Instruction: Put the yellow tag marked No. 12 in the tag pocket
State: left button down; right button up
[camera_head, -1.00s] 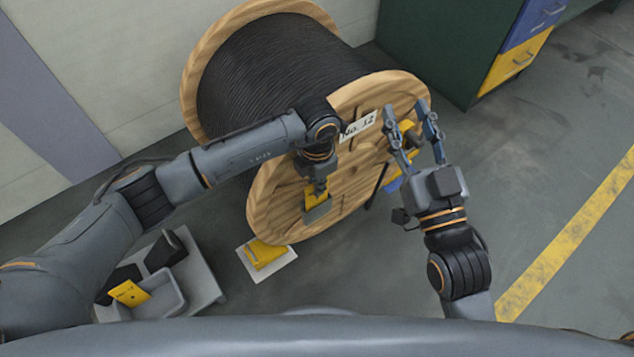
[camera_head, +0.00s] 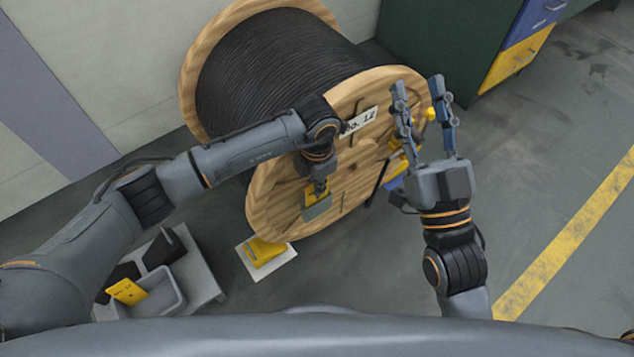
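My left gripper (camera_head: 320,187) points down at the front flange of the cable drum. Its narrow fingertips look shut on a yellow tag (camera_head: 310,197), whose number I cannot read. The tag's lower part meets a grey plate-like pocket (camera_head: 317,211) on the flange; how deep it sits inside is hidden. My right gripper (camera_head: 418,90) is open and empty, its fingers spread in front of the flange's right edge. Another yellow tag (camera_head: 127,291) lies at a grey tray at the lower left.
The drum (camera_head: 268,200) has wooden flanges, black cable and a white "No. 12" label (camera_head: 359,122). A yellow block (camera_head: 265,252) lies on a white sheet on the floor. A yellow-knobbed part (camera_head: 430,113) is by my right gripper. A green cabinet stands behind; floor at right is clear.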

pick_arm(q)
jog(key=shift+f, duration=0.4)
pick_arm(e)
jog(key=shift+s+d+r+t, duration=0.1)
jog(key=shift+s+r+t, duration=0.3)
jog(key=shift+r, duration=0.2)
jog(key=shift+s+r+t, duration=0.3)
jog(key=shift+r+t, duration=0.1)
jog(key=shift+r, duration=0.2)
pick_arm(q)
jog(key=c, duration=1.4)
grip_release()
jog(key=shift+c, duration=0.2)
pick_arm(e)
jog(key=shift+f, duration=0.2)
pick_arm(q)
notch_tip(320, 180, up, 12)
jog(key=shift+r, duration=0.1)
